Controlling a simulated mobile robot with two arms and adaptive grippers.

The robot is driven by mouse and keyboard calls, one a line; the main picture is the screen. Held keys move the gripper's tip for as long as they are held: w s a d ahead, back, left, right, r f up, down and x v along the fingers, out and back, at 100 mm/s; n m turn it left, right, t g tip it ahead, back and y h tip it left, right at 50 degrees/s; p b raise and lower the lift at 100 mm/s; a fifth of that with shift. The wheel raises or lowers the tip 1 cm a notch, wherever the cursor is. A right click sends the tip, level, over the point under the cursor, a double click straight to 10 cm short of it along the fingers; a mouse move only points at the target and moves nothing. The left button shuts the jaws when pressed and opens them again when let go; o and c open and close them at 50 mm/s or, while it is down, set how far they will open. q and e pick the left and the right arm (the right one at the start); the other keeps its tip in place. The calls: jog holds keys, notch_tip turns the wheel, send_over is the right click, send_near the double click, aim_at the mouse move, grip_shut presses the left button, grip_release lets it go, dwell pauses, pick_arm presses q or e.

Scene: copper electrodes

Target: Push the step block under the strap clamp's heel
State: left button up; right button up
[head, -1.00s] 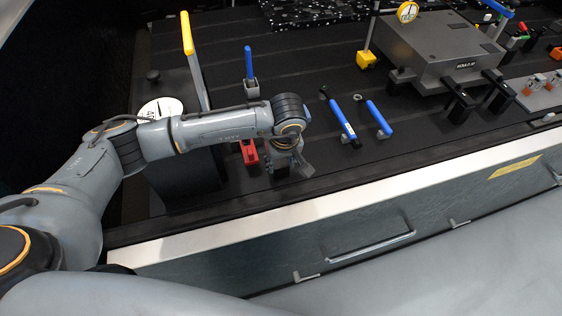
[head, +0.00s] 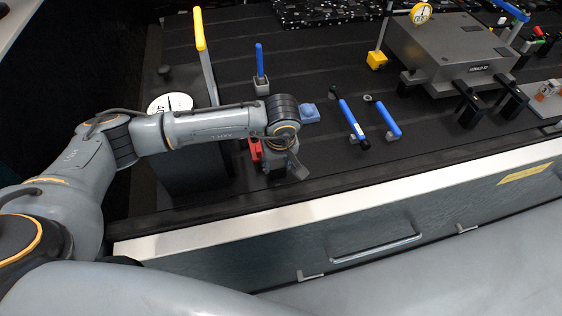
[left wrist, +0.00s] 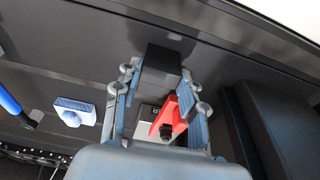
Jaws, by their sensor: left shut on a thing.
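In the left wrist view, the dark step block (left wrist: 163,60) lies between the tips of my left gripper (left wrist: 162,76), which is shut on it. The red strap clamp (left wrist: 181,103), with a dark nut, shows between the fingers, beyond the block toward the palm. A light lettered piece (left wrist: 150,115) is beside and partly under it. In the head view my left gripper (head: 284,166) is low over the table near its front edge, just right of the red clamp (head: 255,150). The arm hides part of the clamp there. The contact between block and heel cannot be made out. My right gripper is out of view.
A blue-topped block (head: 308,113) stands just behind my left wrist. Two blue-handled tools (head: 352,120) lie to the right. A dark box with a yellow handle (head: 200,45) stands left. A grey housing (head: 448,55) is farther right. The table's pale front edge (head: 330,205) is close.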

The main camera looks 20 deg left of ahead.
pick_arm(q)
jog(key=shift+s+a+f, duration=0.1)
jog(key=shift+s+a, duration=0.5)
jog(key=shift+a, duration=0.25)
jog(key=shift+s+a, duration=0.55)
jog(key=shift+a, duration=0.25)
jog(key=o, duration=1.1)
jog(key=shift+a, duration=0.1)
jog(key=shift+r, duration=0.2)
notch_tip(320, 180, up, 7)
jog(key=p, duration=0.2)
jog(key=shift+f+p, duration=0.1)
jog(key=shift+p, duration=0.2)
